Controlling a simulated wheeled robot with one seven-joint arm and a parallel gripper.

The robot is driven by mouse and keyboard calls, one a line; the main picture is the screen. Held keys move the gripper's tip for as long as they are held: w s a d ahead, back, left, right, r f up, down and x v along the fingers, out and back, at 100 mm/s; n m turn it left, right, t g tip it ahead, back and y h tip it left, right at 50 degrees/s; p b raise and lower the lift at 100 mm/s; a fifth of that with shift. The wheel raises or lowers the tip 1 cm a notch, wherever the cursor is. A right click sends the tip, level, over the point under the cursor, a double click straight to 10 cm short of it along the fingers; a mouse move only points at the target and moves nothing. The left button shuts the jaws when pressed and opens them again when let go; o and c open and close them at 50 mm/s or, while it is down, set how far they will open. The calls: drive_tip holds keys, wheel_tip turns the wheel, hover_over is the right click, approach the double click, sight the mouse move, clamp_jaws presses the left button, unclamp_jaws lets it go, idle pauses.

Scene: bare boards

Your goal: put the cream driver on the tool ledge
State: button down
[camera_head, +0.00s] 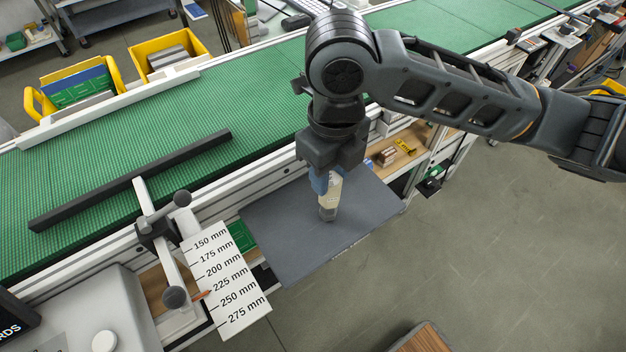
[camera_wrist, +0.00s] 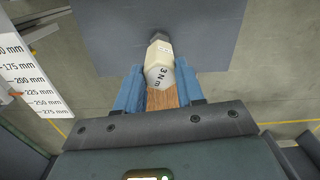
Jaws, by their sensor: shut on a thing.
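The cream driver (camera_head: 331,190) is upright between the blue fingers of my gripper (camera_head: 322,180). Its lower end is at or just above the dark grey tool ledge (camera_head: 285,235); I cannot tell if they touch. In the wrist view the cream driver (camera_wrist: 159,62) carries the marking "3 Nm", with a dark tip at its far end. The blue fingers of my gripper (camera_wrist: 160,92) are shut on it from both sides. The tool ledge (camera_wrist: 110,30) fills the area beyond the driver and holds nothing else that I see.
A white millimetre scale board (camera_head: 226,280) and a clamp with round knobs (camera_head: 175,297) stand left of the ledge. The green conveyor (camera_head: 90,165) with a black bar (camera_head: 130,180) runs behind. Yellow bins (camera_head: 168,55) are beyond it. Open floor lies in front and to the right.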

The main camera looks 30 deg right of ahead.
drive_tip(key=shift+f, duration=0.1)
drive_tip(key=shift+f, duration=0.15)
drive_tip(key=c, duration=0.7)
unclamp_jaws()
drive_tip(key=shift+r, duration=0.4)
wheel_tip(320, 180, up, 12)
drive_tip(key=shift+f, duration=0.15)
